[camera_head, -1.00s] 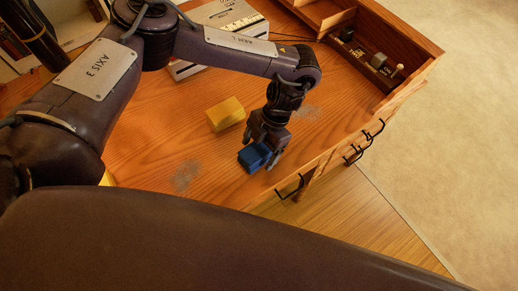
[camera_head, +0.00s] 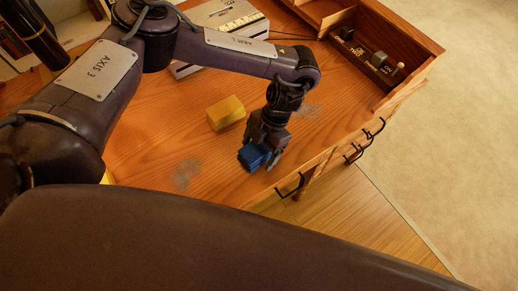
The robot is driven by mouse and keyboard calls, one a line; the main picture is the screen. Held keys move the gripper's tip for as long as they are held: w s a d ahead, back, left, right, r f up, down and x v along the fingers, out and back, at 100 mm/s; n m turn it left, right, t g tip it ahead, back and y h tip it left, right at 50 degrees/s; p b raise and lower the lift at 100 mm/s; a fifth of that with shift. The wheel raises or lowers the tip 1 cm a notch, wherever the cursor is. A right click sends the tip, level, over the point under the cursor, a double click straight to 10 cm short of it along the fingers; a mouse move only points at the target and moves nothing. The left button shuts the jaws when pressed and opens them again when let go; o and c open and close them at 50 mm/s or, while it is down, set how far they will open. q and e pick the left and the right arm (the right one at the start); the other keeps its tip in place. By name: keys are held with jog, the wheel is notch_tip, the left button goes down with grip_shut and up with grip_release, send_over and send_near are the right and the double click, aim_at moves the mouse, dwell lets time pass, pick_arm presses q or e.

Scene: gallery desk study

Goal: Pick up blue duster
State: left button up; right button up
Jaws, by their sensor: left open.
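The blue duster (camera_head: 252,157) is a small blue block on the wooden desk, near its front edge. My left gripper (camera_head: 263,158) is right over it, pointing down, with its open fingers on either side of the duster. The fingers and palm hide part of the duster's right and upper side. Whether the fingers touch it I cannot tell. My right gripper is not in view.
A yellow block (camera_head: 226,113) lies just behind and left of the duster. Grey dusty smudges (camera_head: 186,174) mark the desk (camera_head: 150,150). A white device (camera_head: 232,20) stands at the back. An open compartment (camera_head: 372,60) with small items is at the right. Black drawer handles (camera_head: 290,187) stick out in front.

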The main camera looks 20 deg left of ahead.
aim_at(259, 147)
pick_arm(q)
jog(key=shift+c, duration=0.3)
jog(key=c, duration=1)
jog(key=shift+c, duration=0.2)
notch_tip(259, 147, up, 21)
jog(key=shift+f+p, duration=0.2)
jog(key=shift+p, duration=0.25)
